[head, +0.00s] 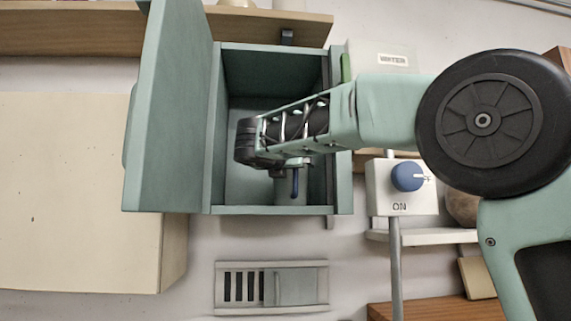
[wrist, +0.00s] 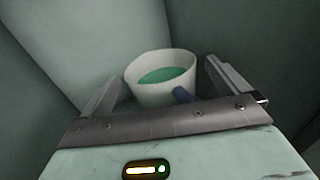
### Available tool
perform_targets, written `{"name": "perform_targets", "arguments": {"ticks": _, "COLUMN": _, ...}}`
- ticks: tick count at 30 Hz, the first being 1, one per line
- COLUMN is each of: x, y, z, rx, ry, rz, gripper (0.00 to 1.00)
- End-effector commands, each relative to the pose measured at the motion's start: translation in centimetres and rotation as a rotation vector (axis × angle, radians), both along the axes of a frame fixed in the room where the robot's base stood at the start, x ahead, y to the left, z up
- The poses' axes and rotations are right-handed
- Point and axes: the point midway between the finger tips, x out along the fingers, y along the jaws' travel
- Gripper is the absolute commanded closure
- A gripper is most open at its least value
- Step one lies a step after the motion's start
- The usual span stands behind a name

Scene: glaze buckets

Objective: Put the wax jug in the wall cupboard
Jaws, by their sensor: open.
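The wall cupboard (head: 218,120) is a green box with its door (head: 170,110) swung open to the left. In the wrist view the jug (wrist: 150,95) is pale, with green contents. In the wrist view my gripper's fingers (wrist: 162,70) are spread, one on each side of the jug, with visible gaps. Whether a finger touches it is unclear.
A switch box (head: 380,202) with a blue knob and a white box (head: 395,58) are on the right. A slotted vent (head: 295,287) is on the wall below. A shelf (head: 80,38) runs above. The cupboard's side walls are close to my arm.

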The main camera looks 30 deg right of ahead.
Motion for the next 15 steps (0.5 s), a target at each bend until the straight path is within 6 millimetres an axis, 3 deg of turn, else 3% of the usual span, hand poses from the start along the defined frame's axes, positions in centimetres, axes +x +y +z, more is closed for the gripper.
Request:
{"name": "perform_targets", "arguments": {"ticks": 5, "x": -0.7, "y": 0.8, "z": -0.1, "rx": 0.002, "ry": -0.002, "rz": 0.002, "gripper": 0.0}}
{"name": "perform_targets", "arguments": {"ticks": 15, "x": -5.7, "y": 5.8, "z": -0.2, "rx": 0.002, "ry": -0.002, "rz": 0.003, "gripper": 0.0}}
